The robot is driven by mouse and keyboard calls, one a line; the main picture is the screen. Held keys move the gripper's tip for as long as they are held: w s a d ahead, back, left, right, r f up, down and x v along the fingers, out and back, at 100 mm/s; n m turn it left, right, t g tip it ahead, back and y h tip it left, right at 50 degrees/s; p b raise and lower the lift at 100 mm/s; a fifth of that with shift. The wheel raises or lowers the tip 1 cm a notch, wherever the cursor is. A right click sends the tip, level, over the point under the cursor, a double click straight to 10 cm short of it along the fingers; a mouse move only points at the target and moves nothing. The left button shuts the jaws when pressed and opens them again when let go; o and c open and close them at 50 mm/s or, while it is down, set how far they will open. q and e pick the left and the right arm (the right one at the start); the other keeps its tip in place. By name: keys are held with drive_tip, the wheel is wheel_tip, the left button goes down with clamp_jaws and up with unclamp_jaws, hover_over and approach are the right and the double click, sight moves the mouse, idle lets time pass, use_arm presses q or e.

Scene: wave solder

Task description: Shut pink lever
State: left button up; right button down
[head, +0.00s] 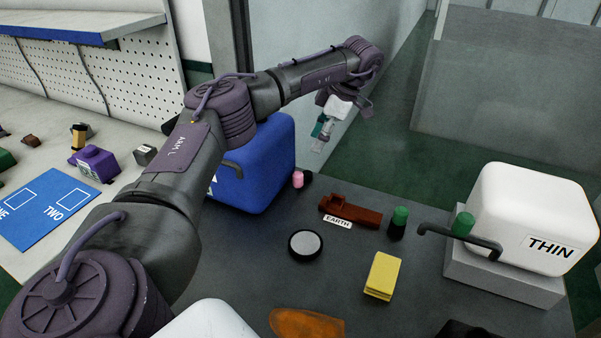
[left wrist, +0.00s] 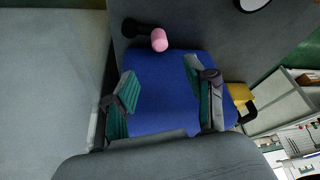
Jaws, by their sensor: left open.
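The pink lever (head: 298,179) is a small pink knob with a dark part beside it, at the right side of the blue container (head: 262,165). In the left wrist view the pink knob (left wrist: 159,40) and its dark stem (left wrist: 136,28) show beyond the blue container (left wrist: 165,85). My left gripper (head: 323,133) hangs in the air above and behind the pink lever, apart from it. Its teal-padded fingers are open and empty, over the blue container in the left wrist view (left wrist: 158,98). My right gripper is not seen.
On the dark table stand a brown block (head: 352,209), a round grey-topped disc (head: 305,243), a green-capped bottle (head: 398,222) and a yellow block (head: 382,276). A white container (head: 530,215) marked THIN with a dark spout stands right. A wall (head: 345,85) rises behind the table.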

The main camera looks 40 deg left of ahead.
sight(299, 173)
use_arm(q)
drive_tip(key=x, duration=1.1)
drive_tip(key=shift+s+a+f+p, duration=0.1)
drive_tip(key=shift+a+f+p, duration=0.05)
drive_tip(key=shift+f+p, duration=0.15)
drive_tip(key=shift+c, duration=0.3)
drive_tip(key=shift+r, duration=0.1)
clamp_jaws()
drive_tip(key=shift+s+a+r+m+p, duration=0.1)
drive_tip(key=shift+a+r+m+p, duration=0.15)
drive_tip(key=shift+m+p, duration=0.55)
drive_tip(key=shift+a+f+p, duration=0.1)
drive_tip(key=shift+p, duration=0.25)
drive_tip(key=shift+a+f+t+y, duration=0.1)
drive_tip(key=shift+t+y, duration=0.2)
